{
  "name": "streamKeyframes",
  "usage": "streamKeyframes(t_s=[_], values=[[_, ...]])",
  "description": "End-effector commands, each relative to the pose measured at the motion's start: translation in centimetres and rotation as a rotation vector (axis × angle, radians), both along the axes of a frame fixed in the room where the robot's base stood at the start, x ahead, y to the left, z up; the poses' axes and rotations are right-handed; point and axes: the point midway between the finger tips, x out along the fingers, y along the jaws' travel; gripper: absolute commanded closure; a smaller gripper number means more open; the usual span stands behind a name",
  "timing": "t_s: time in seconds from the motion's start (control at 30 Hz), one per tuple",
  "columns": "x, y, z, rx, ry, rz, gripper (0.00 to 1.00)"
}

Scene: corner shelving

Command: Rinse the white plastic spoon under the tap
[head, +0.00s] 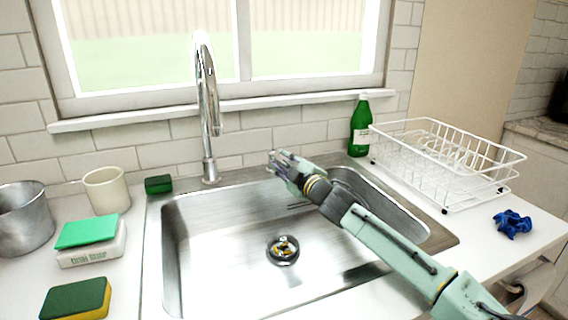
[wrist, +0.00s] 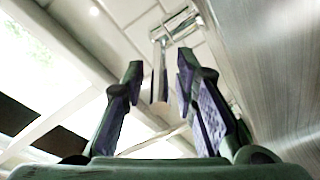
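I cannot make out a white plastic spoon in either view. The chrome tap (head: 208,95) stands upright behind the sink, its spout curving over at the top. The steel sink basin (head: 235,275) lies below it, with a round drain (head: 283,250) holding small yellowish and dark details. My gripper (head: 273,160) is over the back part of the basin, right of the tap's base and apart from it. In the wrist view my gripper's two fingers (wrist: 159,72) are spread with nothing held between them. A chrome part of the tap (wrist: 178,27) shows beyond them.
A green bottle (head: 360,128) and white dish rack (head: 450,165) stand right of the sink. A blue crumpled cloth (head: 512,223) lies nearby. Left are a metal pot (head: 25,220), cream cup (head: 106,190), soap box (head: 92,252) and sponge (head: 77,300).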

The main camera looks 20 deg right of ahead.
Motion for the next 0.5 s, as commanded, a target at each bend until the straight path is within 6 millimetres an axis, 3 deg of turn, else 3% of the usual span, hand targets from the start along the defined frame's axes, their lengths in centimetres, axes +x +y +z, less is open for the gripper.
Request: streamKeyframes(t_s=[0.33, 0.5], values=[[-0.02, 0.00, 0.00, 0.000, 0.000, 0.000, 0.99], [-0.02, 0.00, 0.00, 0.000, 0.000, 0.000, 1.00]])
